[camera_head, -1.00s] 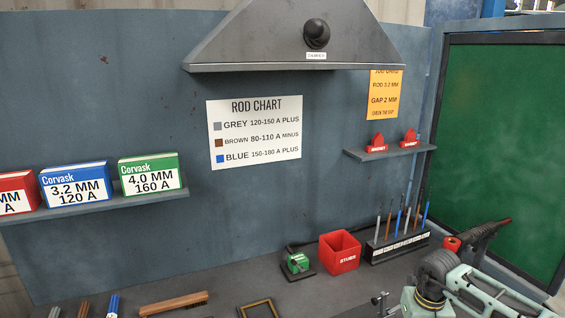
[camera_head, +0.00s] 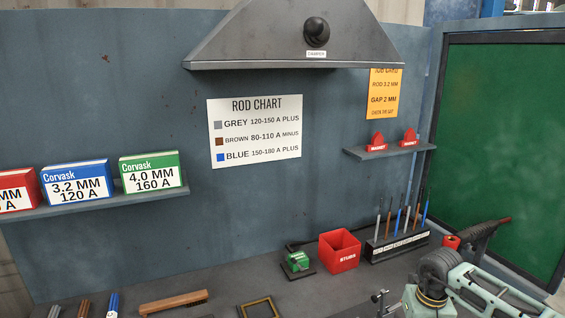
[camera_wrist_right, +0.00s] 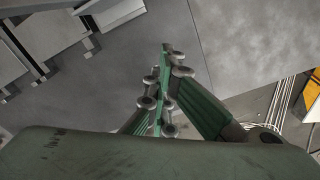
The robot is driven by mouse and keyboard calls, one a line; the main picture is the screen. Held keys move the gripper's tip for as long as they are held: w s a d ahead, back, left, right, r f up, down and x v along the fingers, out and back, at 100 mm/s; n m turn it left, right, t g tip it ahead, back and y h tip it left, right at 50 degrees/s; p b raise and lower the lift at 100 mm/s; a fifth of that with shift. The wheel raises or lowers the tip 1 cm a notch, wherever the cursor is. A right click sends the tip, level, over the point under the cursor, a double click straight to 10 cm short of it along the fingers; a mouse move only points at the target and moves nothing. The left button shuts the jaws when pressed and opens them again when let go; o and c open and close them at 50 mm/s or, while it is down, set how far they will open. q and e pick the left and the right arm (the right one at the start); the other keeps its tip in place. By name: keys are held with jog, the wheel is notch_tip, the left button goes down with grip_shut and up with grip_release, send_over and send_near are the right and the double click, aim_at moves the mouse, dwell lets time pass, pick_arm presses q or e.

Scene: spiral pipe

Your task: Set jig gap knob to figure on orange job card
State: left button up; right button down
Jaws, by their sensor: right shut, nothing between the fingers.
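The orange job card (camera_head: 383,93) hangs on the back wall under the hood's right end. It reads "ROD 3.2 MM" and "GAP 2 MM"; its top line is partly cut off by the hood. A small metal fixture (camera_head: 380,298) stands at the bottom edge beside my right arm; I cannot tell whether it is the jig, and no gap knob is readable on it. In the right wrist view my right gripper (camera_wrist_right: 165,90) is shut and empty, over grey surfaces. My left gripper is not in view.
A red stubs box (camera_head: 339,250), a small green item on a black base (camera_head: 298,262) and a rod rack (camera_head: 397,246) stand at the back of the bench. A brown-handled brush (camera_head: 173,302) lies in front. The hood (camera_head: 290,45) overhangs, with a black damper knob (camera_head: 316,31).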

jog(key=shift+s+d+f, duration=0.2)
jog(key=shift+s+f, duration=0.05)
jog(key=shift+f, duration=0.25)
jog(key=shift+d, duration=0.95)
jog(key=shift+r, duration=0.15)
jog(key=shift+w+d+b, duration=0.15)
jog(key=shift+w+b, duration=0.05)
jog(key=shift+b, duration=0.1)
jog(key=shift+w+d+r, duration=0.1)
jog(key=shift+w, duration=0.1)
notch_tip(320, 180, up, 6)
jog(key=p, duration=0.3)
jog(key=shift+p, duration=0.35)
